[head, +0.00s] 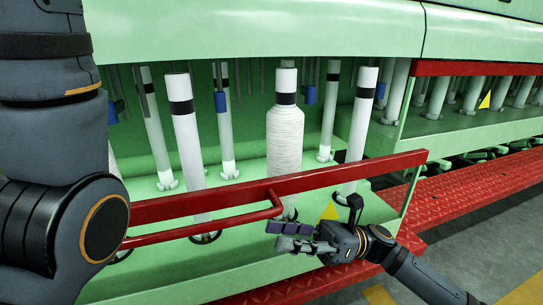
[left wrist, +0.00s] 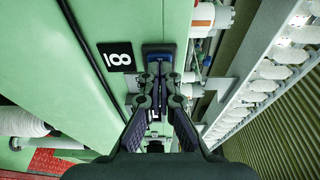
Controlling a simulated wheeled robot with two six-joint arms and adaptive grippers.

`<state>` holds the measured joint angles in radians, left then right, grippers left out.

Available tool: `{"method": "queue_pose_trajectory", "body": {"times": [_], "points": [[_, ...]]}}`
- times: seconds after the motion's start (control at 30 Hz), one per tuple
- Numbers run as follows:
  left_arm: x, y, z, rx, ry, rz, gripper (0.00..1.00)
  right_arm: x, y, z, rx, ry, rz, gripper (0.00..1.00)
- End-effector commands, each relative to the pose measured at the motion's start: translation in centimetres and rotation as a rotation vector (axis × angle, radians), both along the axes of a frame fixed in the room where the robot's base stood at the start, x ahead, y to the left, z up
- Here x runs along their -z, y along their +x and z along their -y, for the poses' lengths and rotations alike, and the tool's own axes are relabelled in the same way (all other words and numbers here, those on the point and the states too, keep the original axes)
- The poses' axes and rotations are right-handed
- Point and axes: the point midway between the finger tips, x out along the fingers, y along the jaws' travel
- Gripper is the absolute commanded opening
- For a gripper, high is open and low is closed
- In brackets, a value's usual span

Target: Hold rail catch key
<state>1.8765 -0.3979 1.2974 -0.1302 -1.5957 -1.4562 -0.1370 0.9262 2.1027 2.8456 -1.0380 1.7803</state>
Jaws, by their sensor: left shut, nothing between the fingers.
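A small dark blue-grey block (left wrist: 158,49) sits on the green machine face in the left wrist view, probably the rail catch key. My left gripper (left wrist: 158,72) is shut and empty, its fingertips right at this block. I cannot tell whether they touch it. In the head view only my left arm shows; its gripper is out of sight. My right gripper (head: 272,236) is just below the bent end of a red bar (head: 215,227) on the red rail (head: 235,193). Its fingers lie nearly side by side, and I cannot tell how far apart they are.
A black plate marked 18 (left wrist: 116,56) is left of my left gripper. A wound white bobbin (head: 285,140) and several bare tubes stand behind the red rail. A red tread-plate step (head: 470,187) runs along the machine. The grey floor (head: 490,250) at right is clear.

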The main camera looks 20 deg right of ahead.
Motion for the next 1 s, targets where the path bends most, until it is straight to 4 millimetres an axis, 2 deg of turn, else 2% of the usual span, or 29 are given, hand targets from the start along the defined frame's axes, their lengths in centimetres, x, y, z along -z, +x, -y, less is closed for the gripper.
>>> {"method": "queue_pose_trajectory", "body": {"times": [1.0], "points": [[0.1, -6.3, 0.0, 0.000, 0.000, 0.001, 0.00, 2.6, 0.0, 0.0, 0.000, 0.000, 0.000, 0.37]]}}
